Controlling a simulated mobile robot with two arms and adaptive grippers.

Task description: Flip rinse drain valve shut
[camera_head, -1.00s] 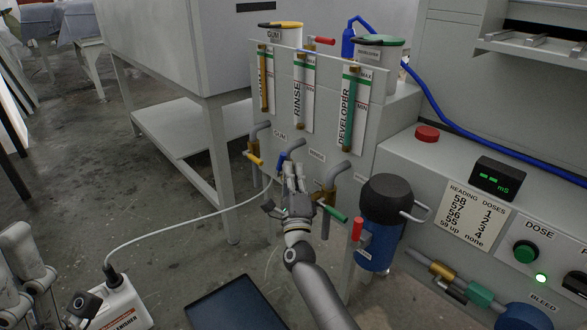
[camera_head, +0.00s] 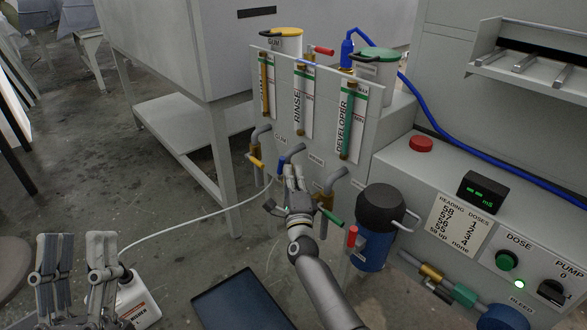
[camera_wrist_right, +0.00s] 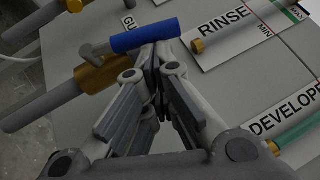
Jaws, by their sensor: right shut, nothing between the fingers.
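In the right wrist view the blue handle (camera_wrist_right: 146,36) points right and slightly up, beside a brass valve body (camera_wrist_right: 101,75) on a grey pipe. My right gripper (camera_head: 291,171) is shut and empty. Its fingertips (camera_wrist_right: 155,62) are close below the handle; I cannot tell if they touch. The fingers partly hide the rinse pipe in the head view. My left gripper (camera_head: 79,262) is open and empty at the lower left.
A yellow gum valve handle (camera_head: 256,163) is left of the blue one and a green developer handle (camera_head: 329,214) is right. A blue filter canister (camera_head: 379,245) stands right of my right arm. A white bottle (camera_head: 138,300) and dark tray (camera_head: 240,302) are below.

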